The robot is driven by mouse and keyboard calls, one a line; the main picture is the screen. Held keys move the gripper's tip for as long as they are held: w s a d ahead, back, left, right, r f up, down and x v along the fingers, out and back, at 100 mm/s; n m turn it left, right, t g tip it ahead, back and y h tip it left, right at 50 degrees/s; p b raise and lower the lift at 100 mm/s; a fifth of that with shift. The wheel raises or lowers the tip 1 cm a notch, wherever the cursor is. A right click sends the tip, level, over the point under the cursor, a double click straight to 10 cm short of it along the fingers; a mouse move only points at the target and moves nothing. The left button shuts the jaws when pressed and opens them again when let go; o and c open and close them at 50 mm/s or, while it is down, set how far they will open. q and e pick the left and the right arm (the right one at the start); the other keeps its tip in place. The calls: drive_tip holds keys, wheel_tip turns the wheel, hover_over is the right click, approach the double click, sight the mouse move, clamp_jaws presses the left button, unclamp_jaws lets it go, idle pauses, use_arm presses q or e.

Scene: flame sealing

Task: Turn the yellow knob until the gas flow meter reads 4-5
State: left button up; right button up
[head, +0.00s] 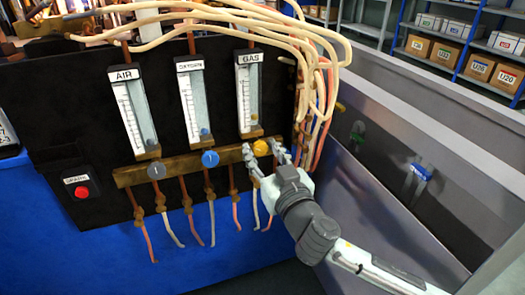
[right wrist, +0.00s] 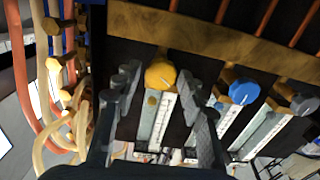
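The yellow knob (head: 260,147) sits on the brass bar below the gas flow meter (head: 249,90). The knob also shows in the right wrist view (right wrist: 160,75), with a pale pointer line on its face. The meter is a clear upright tube with a white scale; a small float appears low in it, but the scale figures are too small to read. My right gripper (head: 264,154) is open, its two fingers on either side of the yellow knob. In the right wrist view a gap shows between the knob and each finger; contact is not seen. My left gripper is out of view.
Left of the gas meter stand the oxygen meter (head: 193,100) with a blue knob (head: 210,159) and the air meter (head: 133,110) with a grey knob (head: 156,170). Cream and orange hoses (head: 312,75) hang close right of the panel. A red button (head: 82,192) is at lower left.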

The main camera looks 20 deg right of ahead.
drive_tip(key=c, duration=0.8)
